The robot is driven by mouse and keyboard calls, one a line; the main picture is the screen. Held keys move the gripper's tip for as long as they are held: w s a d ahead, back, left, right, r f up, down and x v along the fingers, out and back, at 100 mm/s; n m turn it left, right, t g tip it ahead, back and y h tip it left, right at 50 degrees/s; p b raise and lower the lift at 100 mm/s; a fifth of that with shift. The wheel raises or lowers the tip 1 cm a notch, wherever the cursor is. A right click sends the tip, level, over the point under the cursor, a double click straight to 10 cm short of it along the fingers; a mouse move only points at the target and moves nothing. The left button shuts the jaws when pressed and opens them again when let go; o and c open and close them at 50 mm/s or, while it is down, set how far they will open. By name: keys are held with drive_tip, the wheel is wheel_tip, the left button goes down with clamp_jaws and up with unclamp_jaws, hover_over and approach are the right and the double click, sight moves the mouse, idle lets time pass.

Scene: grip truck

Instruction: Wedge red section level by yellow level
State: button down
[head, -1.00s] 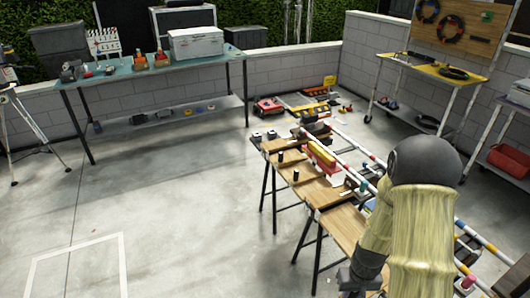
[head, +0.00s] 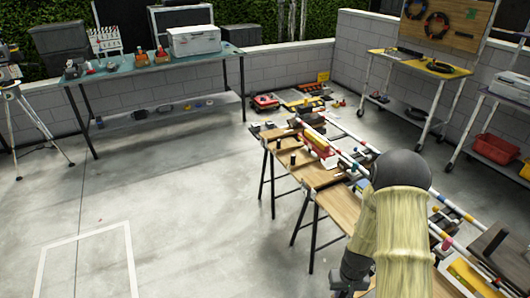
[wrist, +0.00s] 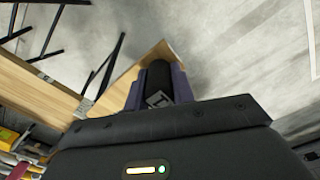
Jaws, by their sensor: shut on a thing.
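My gripper (wrist: 158,92) is shut on a small black piece (wrist: 158,99) with a pale square mark, held between the two purple-grey fingers. It is over or beside the wooden bench edge, with grey floor beyond; I cannot tell any contact. Another yellow piece (head: 470,279) shows at lower right.
White rails with coloured bands (head: 345,150) run along the benches (head: 328,208). A green-topped table (head: 150,72) stands at the back left, a yellow-topped cart (head: 425,64) at the right. The floor (head: 170,200) left of the benches is open.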

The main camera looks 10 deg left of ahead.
wheel_tip(320, 180, down, 12)
drive_tip(key=m+p, duration=0.1)
drive_tip(key=p, duration=0.1)
drive_tip(key=shift+w+a+r, duration=0.15)
drive_tip(key=shift+w+a, duration=0.05)
drive_tip(key=shift+a, duration=0.05)
